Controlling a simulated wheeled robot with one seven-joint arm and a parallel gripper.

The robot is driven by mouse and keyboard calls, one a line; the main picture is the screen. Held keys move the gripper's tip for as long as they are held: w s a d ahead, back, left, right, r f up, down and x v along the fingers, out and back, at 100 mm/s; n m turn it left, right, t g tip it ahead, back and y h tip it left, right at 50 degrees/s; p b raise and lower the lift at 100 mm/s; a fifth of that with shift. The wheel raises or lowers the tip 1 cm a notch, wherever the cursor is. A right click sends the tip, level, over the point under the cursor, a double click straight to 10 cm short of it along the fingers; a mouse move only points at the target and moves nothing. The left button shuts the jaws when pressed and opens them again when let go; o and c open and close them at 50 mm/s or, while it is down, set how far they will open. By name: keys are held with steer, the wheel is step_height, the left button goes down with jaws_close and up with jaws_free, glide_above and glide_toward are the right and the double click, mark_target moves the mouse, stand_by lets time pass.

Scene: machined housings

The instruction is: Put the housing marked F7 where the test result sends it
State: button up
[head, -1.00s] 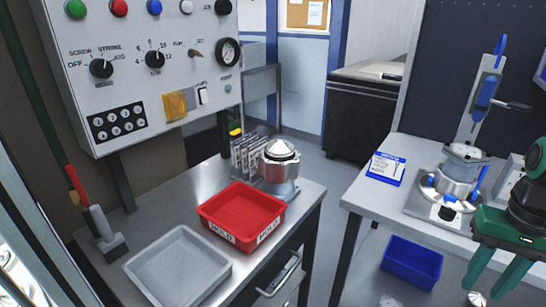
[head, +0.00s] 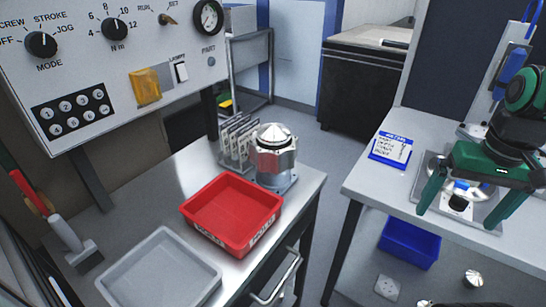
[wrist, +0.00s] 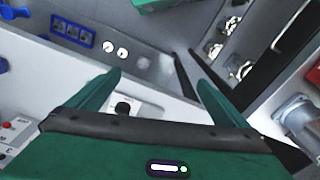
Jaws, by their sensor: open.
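A silver housing (head: 275,148) with a faceted cap stands on a grey base at the back of the left bench. On the right bench is a test fixture (head: 483,218) with a metal base plate and blue clamp handles. My arm and gripper cover most of it, so I cannot tell what sits in it now. My green gripper (head: 460,212) is open in front of the fixture, fingers pointing down. In the wrist view its fingers (wrist: 155,92) are apart with nothing held between them. No F7 mark is readable in any view.
A red tray (head: 240,248) labelled HOLD and a grey tray (head: 208,292) stand empty on the left bench. A rack of cards (head: 238,140) stands behind. A blue-edged card (head: 392,148) lies on the right bench; a blue bin (head: 408,243) is below. A control panel (head: 110,60) overhangs the left bench.

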steer(key=w+a+r+n+t, duration=0.1)
steer(key=w+a+r+n, duration=0.4)
steer(key=w+a, duration=0.45)
step_height(320, 180, up, 8)
steer(key=n+t+y, duration=0.2)
steer(key=n+y, duration=0.1)
steer(key=n, duration=0.4)
glide_above(278, 128)
steer(key=s+d, duration=0.2)
steer(key=x, duration=0.4)
steer(key=shift+a+f, duration=0.15)
steer(key=shift+a, duration=0.1)
steer(key=shift+x, duration=3.1)
steer(key=shift+w+d, duration=0.1)
steer(key=shift+w, duration=0.05)
steer(key=c, duration=1.7)
steer(key=shift+c, duration=1)
steer(key=shift+w+r, duration=0.1)
steer(key=shift+r, duration=0.2)
